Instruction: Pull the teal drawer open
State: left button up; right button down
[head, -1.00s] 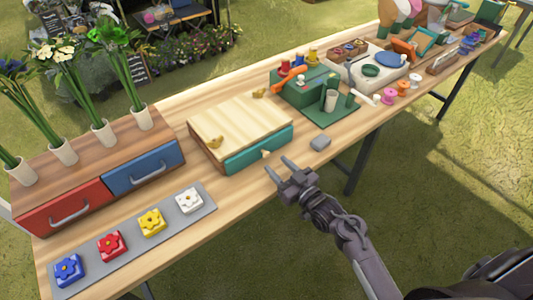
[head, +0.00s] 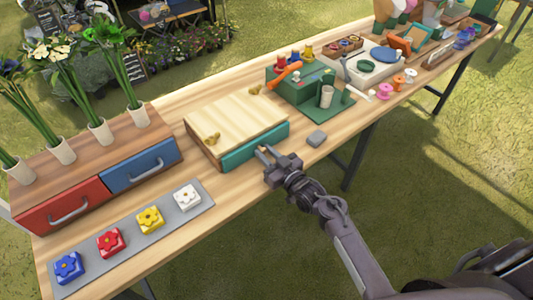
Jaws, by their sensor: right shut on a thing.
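The teal drawer (head: 254,147) is the front of a low wooden box with a pale lid (head: 236,118), in the middle of the table. The drawer front looks flush with the box. My right gripper (head: 264,152) is at the drawer front, its fingers shut on the small knob there. The fingers mostly hide the knob. My left gripper is not in view.
To the left stands a cabinet with a red drawer (head: 66,206) and a blue drawer (head: 141,166). A grey mat (head: 174,220) with flower blocks lies in front. Green trays and spools fill the table's far right.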

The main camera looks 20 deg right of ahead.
jog(key=shift+s+d, duration=0.1)
jog(key=shift+s, duration=0.2)
jog(key=p+v, duration=0.6)
jog(key=v, duration=0.8)
jog(key=shift+s, duration=0.15)
jog(key=shift+r, duration=0.1)
jog(key=c, duration=1.2)
grip_release()
jog(key=shift+c, duration=0.2)
